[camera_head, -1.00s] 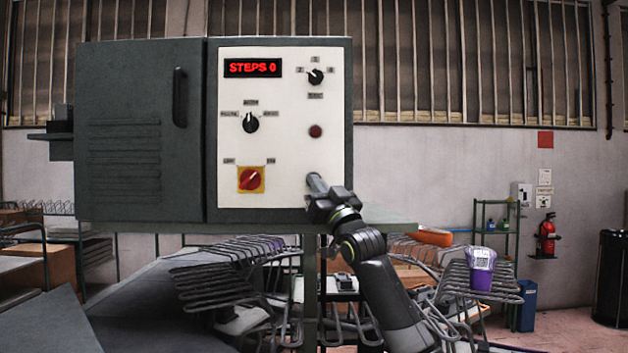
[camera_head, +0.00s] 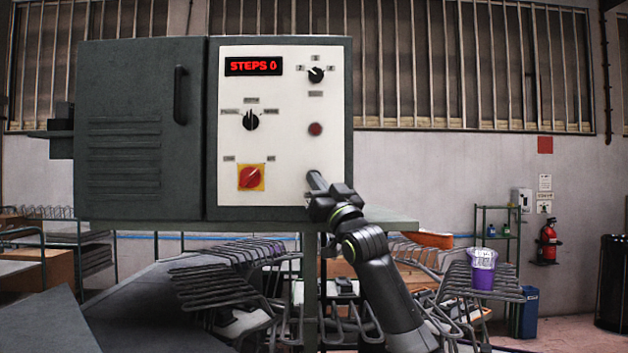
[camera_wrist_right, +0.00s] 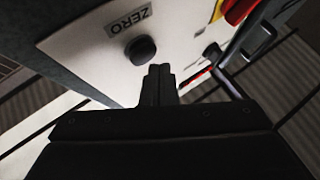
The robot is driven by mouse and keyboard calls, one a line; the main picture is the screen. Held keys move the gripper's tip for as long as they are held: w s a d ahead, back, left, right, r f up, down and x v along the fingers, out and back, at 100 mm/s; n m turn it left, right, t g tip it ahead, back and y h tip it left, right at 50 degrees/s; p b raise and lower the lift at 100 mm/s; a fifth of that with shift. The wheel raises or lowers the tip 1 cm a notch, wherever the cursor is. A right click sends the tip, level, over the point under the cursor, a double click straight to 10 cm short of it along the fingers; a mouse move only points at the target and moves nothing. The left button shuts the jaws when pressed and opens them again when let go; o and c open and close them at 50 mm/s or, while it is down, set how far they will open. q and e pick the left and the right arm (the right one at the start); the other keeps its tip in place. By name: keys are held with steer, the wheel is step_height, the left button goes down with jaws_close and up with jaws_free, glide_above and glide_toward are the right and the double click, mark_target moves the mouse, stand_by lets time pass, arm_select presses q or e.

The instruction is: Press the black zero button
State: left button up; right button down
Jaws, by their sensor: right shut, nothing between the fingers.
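The black zero button (camera_wrist_right: 141,50) shows in the right wrist view, below its ZERO label (camera_wrist_right: 133,18) on the white panel. In the head view the button is hidden behind my right gripper (camera_head: 318,182). In that view the gripper is at the lower right of the panel (camera_head: 240,100). In the wrist view the right gripper (camera_wrist_right: 160,70) is shut and empty, its fingertips just to the right of and below the button in the picture. I cannot tell whether they touch the panel. My left gripper is not in view.
The panel also has a red display reading STEPS 0 (camera_head: 254,66), a rotary knob (camera_head: 316,75), a middle selector (camera_head: 250,121), a dark red round button (camera_head: 315,129) and a red-yellow switch (camera_head: 250,177). A grey ledge (camera_head: 385,217) runs under the cabinet. Wire racks (camera_head: 230,268) stand below.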

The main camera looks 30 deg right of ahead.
steer(key=s+b, duration=0.1)
steer(key=s+a+b, duration=0.1)
steer(key=s+b, duration=0.1)
steer(key=s+a+b, duration=0.1)
steer(key=shift+s+b, duration=0.25)
steer(key=shift+b, duration=0.05)
steer(key=shift+f, duration=0.1)
stand_by(0.6)
